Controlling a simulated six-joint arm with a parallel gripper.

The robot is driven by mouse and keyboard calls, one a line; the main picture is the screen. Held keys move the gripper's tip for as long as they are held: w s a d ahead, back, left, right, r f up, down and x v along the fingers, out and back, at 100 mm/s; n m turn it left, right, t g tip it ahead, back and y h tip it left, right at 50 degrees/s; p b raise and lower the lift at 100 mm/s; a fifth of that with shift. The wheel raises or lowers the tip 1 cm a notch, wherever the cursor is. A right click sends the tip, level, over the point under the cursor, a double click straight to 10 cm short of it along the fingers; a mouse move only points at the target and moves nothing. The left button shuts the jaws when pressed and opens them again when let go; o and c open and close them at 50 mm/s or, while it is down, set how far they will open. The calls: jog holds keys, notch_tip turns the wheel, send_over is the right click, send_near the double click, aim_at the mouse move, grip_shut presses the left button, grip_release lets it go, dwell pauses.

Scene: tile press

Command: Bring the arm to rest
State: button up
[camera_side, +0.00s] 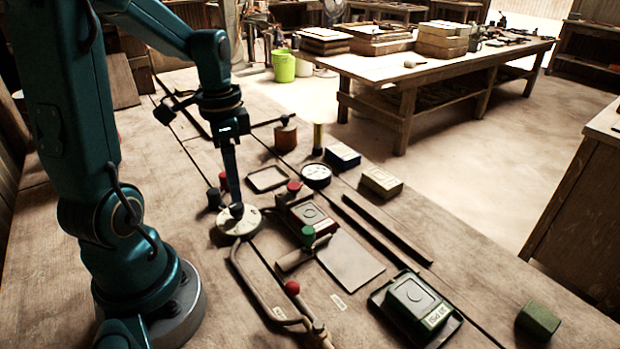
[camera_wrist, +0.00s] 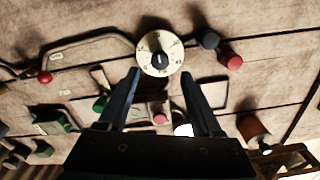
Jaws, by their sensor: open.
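My gripper (camera_side: 235,198) points down over the bench at the left in the side view, its fingers just above a round cream dial (camera_side: 250,226) with a black knob. In the wrist view my gripper (camera_wrist: 160,75) shows two dark fingers spread apart, with nothing held between them. The dial (camera_wrist: 148,62) shows just past the fingertips there, its dark knob turned upright in the picture. Whether a finger touches the dial or knob I cannot tell.
A red-knobbed press block (camera_side: 312,218), a grey plate (camera_side: 350,262), a bent tube with a red ball (camera_side: 292,287) and a green box (camera_side: 415,298) on a dark tray lie to the right. A gauge (camera_side: 316,176) and an empty frame (camera_side: 268,179) stand behind.

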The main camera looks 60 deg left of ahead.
jog(key=s+d+r+n+t, duration=0.1)
jog(key=d+r+t, duration=0.1)
jog(key=d, duration=0.5)
jog(key=s+d+r+n+t, duration=0.2)
jog(key=d+r+t, duration=0.1)
jog(key=d+r, duration=0.2)
jog(key=shift+d+t, duration=0.3)
jog(key=shift+d, duration=0.7)
